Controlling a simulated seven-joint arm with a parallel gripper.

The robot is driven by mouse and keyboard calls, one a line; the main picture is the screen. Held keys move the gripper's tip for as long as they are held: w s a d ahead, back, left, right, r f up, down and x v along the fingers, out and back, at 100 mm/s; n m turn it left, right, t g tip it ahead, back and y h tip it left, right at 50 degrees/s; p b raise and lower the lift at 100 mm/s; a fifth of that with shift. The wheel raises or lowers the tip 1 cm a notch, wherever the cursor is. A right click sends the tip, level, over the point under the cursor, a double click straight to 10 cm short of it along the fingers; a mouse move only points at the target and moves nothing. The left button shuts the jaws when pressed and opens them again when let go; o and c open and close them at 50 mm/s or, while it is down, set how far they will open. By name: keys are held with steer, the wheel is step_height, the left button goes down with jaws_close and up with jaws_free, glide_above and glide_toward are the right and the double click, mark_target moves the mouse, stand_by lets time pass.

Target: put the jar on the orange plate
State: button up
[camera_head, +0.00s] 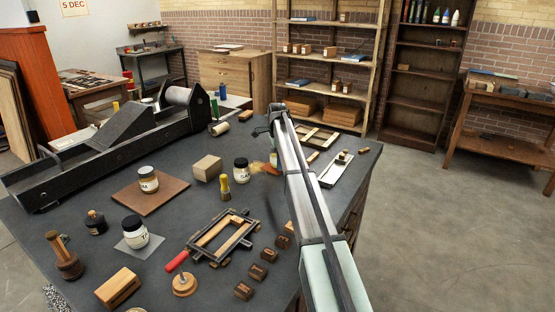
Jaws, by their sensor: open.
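I cannot tell which jar is meant. A small orange patch (272,168) shows just left of my arm, partly hidden; I cannot tell whether it is the orange plate. My gripper (272,118) is at the arm's far end, beyond the jars and apart from them. It looks open and empty; its fingers are small and dark.
A long black press (120,143) fills the table's far left. A wooden block (207,168), yellow-handled brush (225,187), dark bottle (96,222), frame (222,237) and several small blocks stand around the jars. My arm hides part of the right side.

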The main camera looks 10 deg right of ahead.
step_height(320, 180, up, 12)
steer(key=shift+r, duration=0.15)
stand_by(0.6)
